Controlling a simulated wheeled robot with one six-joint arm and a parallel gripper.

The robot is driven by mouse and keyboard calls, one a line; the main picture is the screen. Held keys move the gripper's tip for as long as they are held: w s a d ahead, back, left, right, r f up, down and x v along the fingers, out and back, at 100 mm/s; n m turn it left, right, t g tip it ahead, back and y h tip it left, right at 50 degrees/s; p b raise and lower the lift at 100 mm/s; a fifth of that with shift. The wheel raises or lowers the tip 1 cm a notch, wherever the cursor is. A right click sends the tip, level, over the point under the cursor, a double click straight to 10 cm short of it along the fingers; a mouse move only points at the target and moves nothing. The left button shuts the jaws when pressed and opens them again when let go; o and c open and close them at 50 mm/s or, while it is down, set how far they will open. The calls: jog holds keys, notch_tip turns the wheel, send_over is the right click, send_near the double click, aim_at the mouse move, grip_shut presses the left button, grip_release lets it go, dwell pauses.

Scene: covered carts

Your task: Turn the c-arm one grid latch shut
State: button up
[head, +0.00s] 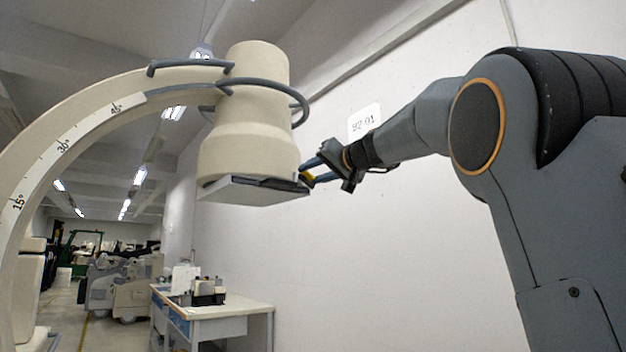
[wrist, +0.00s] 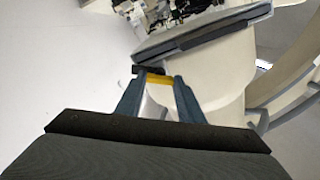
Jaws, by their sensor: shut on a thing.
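The c-arm (head: 60,145) is a cream arc with degree marks, carrying a cream drum-shaped head (head: 245,125). A flat grey grid tray (head: 255,190) sits under the head. The latch (head: 307,177) is a small yellow piece at the tray's right corner; it also shows in the wrist view (wrist: 160,79), with a dark part beside it. My gripper (head: 309,172) reaches in from the right, and its two blue fingers (wrist: 160,85) are closed on the yellow latch. The fingers partly hide the latch, and its exact angle cannot be told.
A grey hoop handle (head: 300,100) curves around the head above my gripper. A white wall with a sign (head: 364,121) stands behind my arm. A desk (head: 225,312) and covered carts (head: 125,285) stand lower left. The space below the tray is clear.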

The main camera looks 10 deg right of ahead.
jog(key=m, duration=1.1)
jog(key=shift+m+p, duration=0.4)
dwell(0.3)
jog(key=o, duration=1.1)
jog(key=shift+c, duration=0.2)
jog(key=shift+s+d, duration=0.1)
jog(key=b+v, duration=0.2)
jog(key=v, duration=0.5)
jog(key=shift+s, duration=0.3)
